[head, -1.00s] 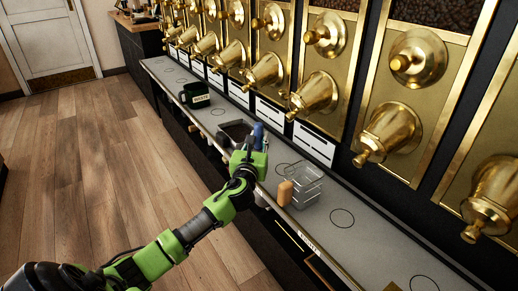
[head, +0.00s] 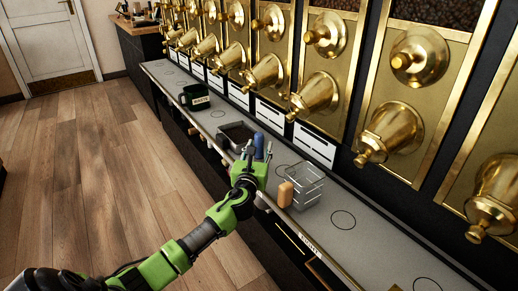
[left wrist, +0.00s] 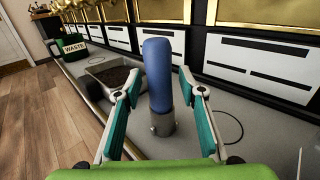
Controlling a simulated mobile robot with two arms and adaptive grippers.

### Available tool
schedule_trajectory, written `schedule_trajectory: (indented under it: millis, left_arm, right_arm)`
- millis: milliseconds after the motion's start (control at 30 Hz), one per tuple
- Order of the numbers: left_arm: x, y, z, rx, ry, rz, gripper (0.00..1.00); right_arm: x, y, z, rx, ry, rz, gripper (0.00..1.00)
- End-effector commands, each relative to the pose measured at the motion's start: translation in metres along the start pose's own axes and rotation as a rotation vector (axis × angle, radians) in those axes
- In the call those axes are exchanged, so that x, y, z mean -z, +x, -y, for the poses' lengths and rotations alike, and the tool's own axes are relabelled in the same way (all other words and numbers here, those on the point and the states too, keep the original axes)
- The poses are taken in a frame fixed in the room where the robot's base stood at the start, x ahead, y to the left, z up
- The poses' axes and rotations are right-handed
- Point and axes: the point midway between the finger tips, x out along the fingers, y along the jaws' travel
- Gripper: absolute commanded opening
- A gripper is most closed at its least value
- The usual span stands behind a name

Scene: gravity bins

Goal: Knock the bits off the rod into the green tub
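The green tub (head: 195,97), labelled WASTE, stands upright on the grey counter; it also shows at the upper left of the left wrist view (left wrist: 74,48). A blue-handled rod (head: 259,146) with a metal lower part stands upright on the counter. In the left wrist view the blue handle (left wrist: 158,72) is between my fingers, with gaps on both sides. My left gripper (head: 256,153) is open around the rod; its teal-padded fingers (left wrist: 163,104) look apart from it. Any bits on the rod are too small to tell. My right gripper is not in view.
A dark tray (head: 224,140) of dark granules lies between the rod and the tub. A wire basket (head: 308,190) and an orange handle (head: 285,194) are right of my gripper. Brass dispensers (head: 315,92) line the back. The counter's right part is mostly clear.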

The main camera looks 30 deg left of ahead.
Motion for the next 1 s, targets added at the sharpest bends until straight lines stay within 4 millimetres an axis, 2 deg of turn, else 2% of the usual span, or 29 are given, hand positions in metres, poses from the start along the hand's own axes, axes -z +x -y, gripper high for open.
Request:
schedule_trajectory:
  millis: [267, 467, 500, 600, 700, 833, 1000]
  left_arm:
    - [0.005, 0.000, 0.000, 0.000, -0.001, 0.001, 0.37]
    - [-0.005, -0.044, 0.002, 0.003, 0.002, -0.003, 0.37]
    - [-0.006, -0.054, 0.003, 0.003, 0.001, -0.003, 0.37]
    - [-0.003, -0.078, 0.003, 0.002, 0.001, -0.004, 0.37]
    - [-0.003, -0.099, 0.003, 0.002, 0.000, -0.004, 0.37]
    - [-0.003, -0.120, 0.003, 0.001, 0.001, -0.003, 0.37]
    - [-0.003, -0.135, 0.003, -0.001, -0.005, -0.002, 0.37]
  right_arm:
    - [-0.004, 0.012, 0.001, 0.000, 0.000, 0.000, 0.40]
    - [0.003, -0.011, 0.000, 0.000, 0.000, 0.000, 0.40]
    - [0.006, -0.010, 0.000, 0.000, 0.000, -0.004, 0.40]
    - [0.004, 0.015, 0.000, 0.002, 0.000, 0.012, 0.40]
    - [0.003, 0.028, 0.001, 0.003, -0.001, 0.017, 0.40]
    - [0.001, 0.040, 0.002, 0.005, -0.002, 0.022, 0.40]
    - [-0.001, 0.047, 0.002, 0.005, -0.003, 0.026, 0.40]
